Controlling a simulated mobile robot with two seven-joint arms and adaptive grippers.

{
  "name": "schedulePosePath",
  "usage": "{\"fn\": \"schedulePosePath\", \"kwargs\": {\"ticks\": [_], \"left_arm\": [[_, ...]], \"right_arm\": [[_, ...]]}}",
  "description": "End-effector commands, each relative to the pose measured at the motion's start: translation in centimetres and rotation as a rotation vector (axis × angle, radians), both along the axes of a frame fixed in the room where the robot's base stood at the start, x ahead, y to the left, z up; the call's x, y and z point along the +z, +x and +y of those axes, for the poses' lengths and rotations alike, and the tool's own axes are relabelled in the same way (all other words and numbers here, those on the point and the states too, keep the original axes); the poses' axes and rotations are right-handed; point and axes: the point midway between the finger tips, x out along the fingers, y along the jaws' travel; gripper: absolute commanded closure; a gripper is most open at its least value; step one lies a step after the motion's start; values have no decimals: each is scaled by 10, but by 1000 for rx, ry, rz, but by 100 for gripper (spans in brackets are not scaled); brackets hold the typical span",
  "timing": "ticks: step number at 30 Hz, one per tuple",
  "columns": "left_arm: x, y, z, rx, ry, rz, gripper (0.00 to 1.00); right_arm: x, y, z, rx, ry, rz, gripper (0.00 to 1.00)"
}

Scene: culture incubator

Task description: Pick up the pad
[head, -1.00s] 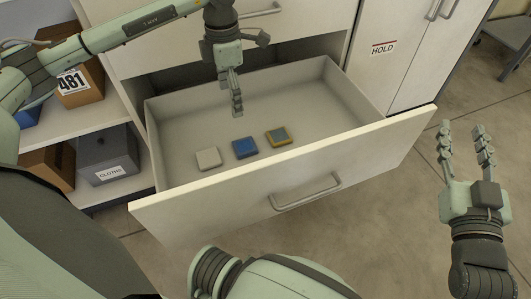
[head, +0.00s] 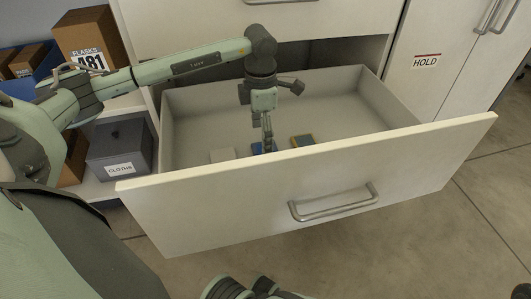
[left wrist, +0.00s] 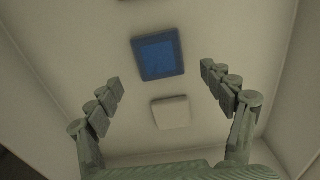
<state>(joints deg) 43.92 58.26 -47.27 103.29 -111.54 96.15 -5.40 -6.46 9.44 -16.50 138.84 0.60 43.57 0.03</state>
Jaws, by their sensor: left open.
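Three small flat pads lie in a row on the drawer floor.
The open drawer (head: 300,190) has walls on all sides and a handle (head: 335,203) on its front. A grey CLOTHS box (head: 122,150) and a FLASKS box (head: 90,42) stand on shelves at left. A HOLD cabinet (head: 427,62) is at right. The drawer's back is empty.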

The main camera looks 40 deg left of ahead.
Motion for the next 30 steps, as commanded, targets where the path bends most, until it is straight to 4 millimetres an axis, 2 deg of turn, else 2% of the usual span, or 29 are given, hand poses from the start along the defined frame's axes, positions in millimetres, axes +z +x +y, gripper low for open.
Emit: {"fn": "schedulePosePath", "kwargs": {"ticks": [1,6,13,23,30], "left_arm": [[-13,0,-1,0,-1,3,19],[-35,0,-1,-1,1,2,19],[-36,0,-1,-2,0,0,19],[-36,0,-1,-1,0,0,59],[-36,0,-1,-1,0,0,60]], "right_arm": [[-3,0,1,-1,-7,-10,60],[0,0,3,-4,-24,-32,60],[2,1,3,-5,-27,-31,60],[1,1,3,-5,-27,-31,60],[1,1,3,-5,-27,-31,60]]}}
